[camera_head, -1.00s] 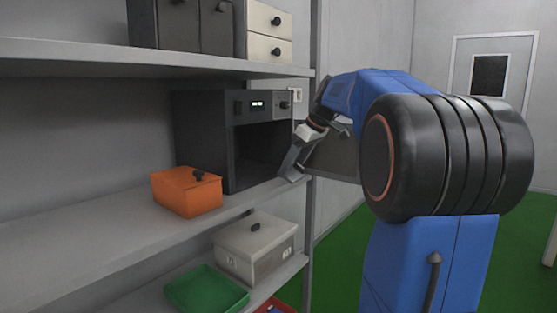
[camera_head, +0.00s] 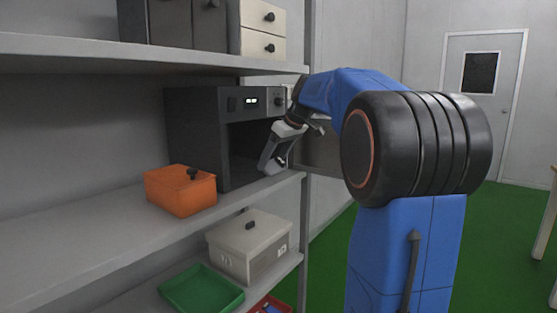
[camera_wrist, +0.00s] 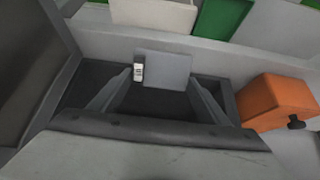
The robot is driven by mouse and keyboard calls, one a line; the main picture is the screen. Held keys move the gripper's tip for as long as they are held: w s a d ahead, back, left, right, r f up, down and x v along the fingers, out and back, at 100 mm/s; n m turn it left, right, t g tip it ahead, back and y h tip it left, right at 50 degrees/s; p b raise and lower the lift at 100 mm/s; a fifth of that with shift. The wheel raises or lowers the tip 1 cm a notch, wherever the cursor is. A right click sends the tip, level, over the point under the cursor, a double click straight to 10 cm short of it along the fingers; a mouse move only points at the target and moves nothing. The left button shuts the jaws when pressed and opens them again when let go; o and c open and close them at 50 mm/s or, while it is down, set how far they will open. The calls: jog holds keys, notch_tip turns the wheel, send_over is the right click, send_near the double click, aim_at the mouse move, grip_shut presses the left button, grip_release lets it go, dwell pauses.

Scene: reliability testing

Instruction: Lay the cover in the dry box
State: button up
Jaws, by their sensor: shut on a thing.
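The dry box (camera_head: 200,135) is a dark cabinet with a lit display, standing on the middle shelf with its front open. Its dark interior (camera_head: 243,150) shows beside my gripper (camera_head: 272,160), which is at the right part of the opening, pointing down. In the wrist view, a flat grey square piece, apparently the cover (camera_wrist: 168,70), sits between the fingertips of my gripper (camera_wrist: 163,77). A small white label with dark marks shows at its left edge. The cover cannot be told apart from the gripper in the head view. The dark floor of the box shows beneath it.
An orange bin (camera_head: 180,190) stands left of the dry box, also seen in the wrist view (camera_wrist: 275,102). A dark door panel (camera_head: 322,155) is at the right of the opening. A white lidded box (camera_head: 248,245) and green tray (camera_head: 202,288) are on the shelf below.

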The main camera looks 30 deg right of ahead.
jog(key=shift+w+a+f, duration=0.35)
jog(key=shift+w+a, duration=0.3)
jog(key=shift+w, duration=1.1)
jog(key=shift+w+a+f, duration=0.3)
jog(key=shift+w+a, duration=0.3)
jog(key=shift+w, duration=1.15)
jog(key=shift+w+a+f, duration=0.35)
jog(key=shift+w+a, duration=0.3)
jog(key=shift+w, duration=1.1)
jog(key=o, duration=1.1)
jog(key=shift+r, duration=0.15)
